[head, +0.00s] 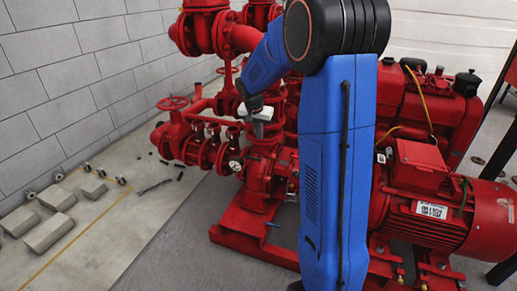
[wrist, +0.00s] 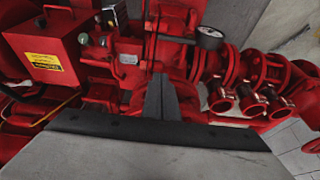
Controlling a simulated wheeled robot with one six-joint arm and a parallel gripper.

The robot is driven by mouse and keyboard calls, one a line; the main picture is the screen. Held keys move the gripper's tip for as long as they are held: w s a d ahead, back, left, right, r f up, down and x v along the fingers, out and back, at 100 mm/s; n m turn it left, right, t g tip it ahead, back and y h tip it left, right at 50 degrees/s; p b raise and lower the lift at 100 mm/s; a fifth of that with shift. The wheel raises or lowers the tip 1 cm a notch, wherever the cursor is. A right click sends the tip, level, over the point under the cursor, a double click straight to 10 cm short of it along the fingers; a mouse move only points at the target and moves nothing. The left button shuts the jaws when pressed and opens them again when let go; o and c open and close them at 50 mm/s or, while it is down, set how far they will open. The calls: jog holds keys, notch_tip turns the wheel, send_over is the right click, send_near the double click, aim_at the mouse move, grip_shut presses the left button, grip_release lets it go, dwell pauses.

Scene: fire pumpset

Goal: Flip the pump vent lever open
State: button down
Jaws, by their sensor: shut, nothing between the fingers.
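The red pump (head: 262,185) stands below my gripper in the head view. My gripper (head: 258,130) points down over the top of the pump, beside the red pipework. In the wrist view, the fingertips (wrist: 161,82) are together in the middle, with nothing between them. Red pump parts and pipes lie behind them. I cannot pick out the vent lever with certainty in either view; it may be hidden by the fingers or too small. A small blue handle (head: 271,224) shows low on the pump's side, but I cannot tell what it works.
A pressure gauge (wrist: 209,38) sits close right of the fingers in the wrist view. Several red valves (head: 200,150) stand left of the pump. A red motor (head: 440,215) is at the right. Grey blocks (head: 57,198) lie on the floor, far left.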

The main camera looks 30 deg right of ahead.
aim_at(258, 159)
jog(key=x, duration=1)
jog(key=shift+s+a+r, duration=0.1)
jog(key=shift+s+a, duration=1.25)
jog(key=shift+a, duration=0.25)
jog(key=m, duration=0.1)
jog(key=s+a+m+g, duration=0.1)
jog(key=m, duration=0.1)
jog(key=a+m, duration=0.1)
jog(key=m, duration=0.1)
jog(key=shift+s+g+h, duration=0.2)
jog(key=shift+g+h, duration=0.1)
jog(key=shift+h, duration=0.1)
jog(key=a+m+g, duration=0.1)
jog(key=m, duration=0.2)
jog(key=a+m+g, duration=0.1)
jog(key=a+m, duration=0.1)
jog(key=m, duration=0.1)
jog(key=a+m+g, duration=0.1)
jog(key=m, duration=0.3)
jog(key=shift+a+y, duration=0.35)
jog(key=shift+y, duration=0.05)
jog(key=shift+w+d, duration=0.1)
